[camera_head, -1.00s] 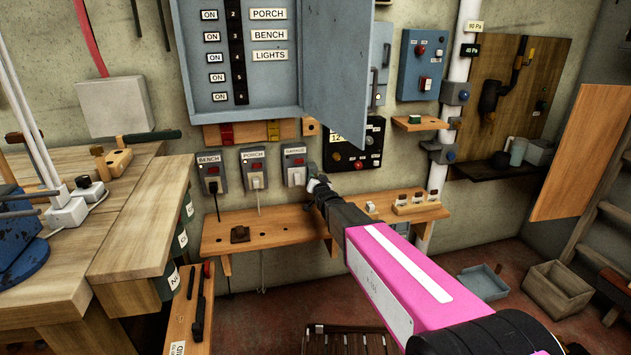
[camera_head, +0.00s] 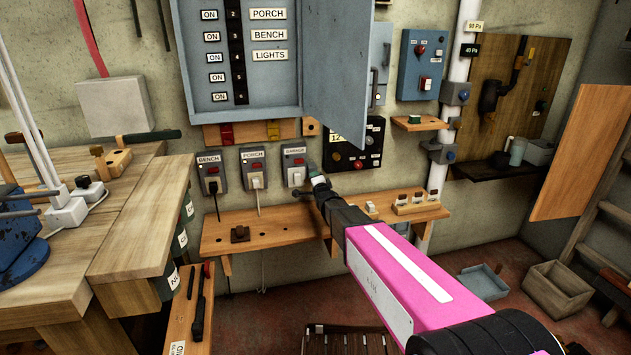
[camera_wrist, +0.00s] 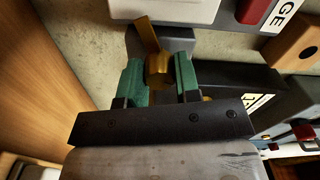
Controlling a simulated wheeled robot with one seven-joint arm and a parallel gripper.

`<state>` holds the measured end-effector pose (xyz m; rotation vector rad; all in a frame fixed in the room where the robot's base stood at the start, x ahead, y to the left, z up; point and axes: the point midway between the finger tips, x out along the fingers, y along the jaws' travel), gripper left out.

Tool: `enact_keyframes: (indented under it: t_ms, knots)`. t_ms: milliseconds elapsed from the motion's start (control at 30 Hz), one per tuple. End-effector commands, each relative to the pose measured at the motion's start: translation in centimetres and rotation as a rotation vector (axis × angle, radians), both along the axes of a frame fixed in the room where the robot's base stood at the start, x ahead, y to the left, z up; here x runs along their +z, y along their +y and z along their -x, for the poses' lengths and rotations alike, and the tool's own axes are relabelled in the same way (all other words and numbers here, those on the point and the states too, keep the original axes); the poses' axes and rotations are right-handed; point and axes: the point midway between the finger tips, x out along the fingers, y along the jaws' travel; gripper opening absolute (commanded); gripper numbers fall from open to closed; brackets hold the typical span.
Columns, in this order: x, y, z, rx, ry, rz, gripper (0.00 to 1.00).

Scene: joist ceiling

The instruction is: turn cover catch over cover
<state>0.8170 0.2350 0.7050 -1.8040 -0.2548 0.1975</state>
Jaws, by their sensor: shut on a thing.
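A brass-coloured catch (camera_wrist: 158,66) shows in the wrist view, with a flat arm pointing up and slightly left. My gripper (camera_wrist: 159,80) has its two green fingers on either side of the catch's knob and is shut on it. A dark grey block (camera_wrist: 178,44) lies behind the catch, below a white face; I cannot tell which part is the cover. In the head view my gripper (camera_head: 318,184) is at the lower right of the GARAGE outlet (camera_head: 294,172), close to the wall. The catch cannot be made out there.
A black 12 V panel (camera_head: 352,150) is just right of my gripper. A wooden shelf (camera_head: 270,232) runs below it. A blue cabinet door (camera_head: 338,75) hangs open above.

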Motion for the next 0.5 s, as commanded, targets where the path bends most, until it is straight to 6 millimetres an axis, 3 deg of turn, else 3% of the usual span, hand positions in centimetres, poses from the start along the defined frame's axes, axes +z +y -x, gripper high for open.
enact_keyframes:
  t_ms: [500]
  knots:
    - [-0.10,-0.03,0.05,0.000,0.096,-0.325,0.07]
